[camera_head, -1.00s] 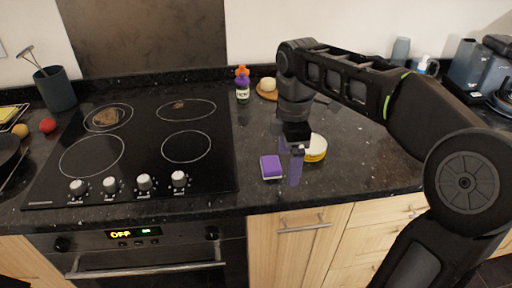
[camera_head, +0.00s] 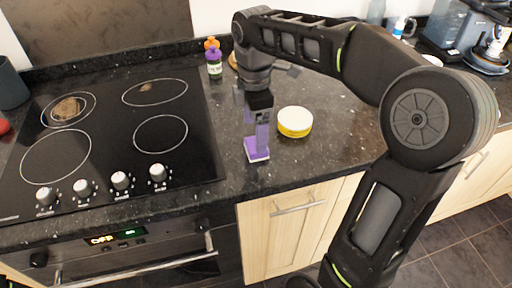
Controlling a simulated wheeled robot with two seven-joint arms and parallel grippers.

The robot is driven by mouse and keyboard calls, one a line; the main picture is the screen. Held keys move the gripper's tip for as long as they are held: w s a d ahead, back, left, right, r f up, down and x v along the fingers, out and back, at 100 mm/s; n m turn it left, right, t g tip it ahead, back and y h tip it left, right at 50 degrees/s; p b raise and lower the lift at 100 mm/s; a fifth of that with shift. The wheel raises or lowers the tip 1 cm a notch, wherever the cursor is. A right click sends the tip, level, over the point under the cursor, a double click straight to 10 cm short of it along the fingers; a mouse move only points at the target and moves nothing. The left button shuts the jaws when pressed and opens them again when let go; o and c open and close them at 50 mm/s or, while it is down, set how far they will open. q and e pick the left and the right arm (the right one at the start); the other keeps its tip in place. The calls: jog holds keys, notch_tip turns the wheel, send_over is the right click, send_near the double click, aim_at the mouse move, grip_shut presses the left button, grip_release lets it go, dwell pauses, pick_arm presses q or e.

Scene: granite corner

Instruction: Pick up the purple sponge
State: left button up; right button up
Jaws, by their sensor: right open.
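The purple sponge (camera_head: 256,153) with a pale underside lies on the dark granite counter, right of the hob and near the front edge. My right gripper (camera_head: 257,140) points down directly over it. Its purple-tinted fingers reach to the sponge and hide part of its top. The gripper is open; whether the fingers touch the sponge is hard to tell. My left gripper is not in view.
A yellow tin with a white top (camera_head: 295,122) stands just right of the gripper. The black hob (camera_head: 110,135) with its knobs is at left. A bottle with an orange cap (camera_head: 213,58) stands behind. The counter (camera_head: 345,140) right of the tin is clear.

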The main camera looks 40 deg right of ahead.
jog(key=shift+s+d+f, duration=0.1)
jog(key=shift+f, duration=2.55)
jog(key=c, duration=1.6)
notch_tip(320, 180, up, 7)
jog(key=shift+r, duration=0.1)
notch_tip(320, 180, up, 3)
jog(key=p, duration=0.2)
jog(key=shift+p, duration=0.35)
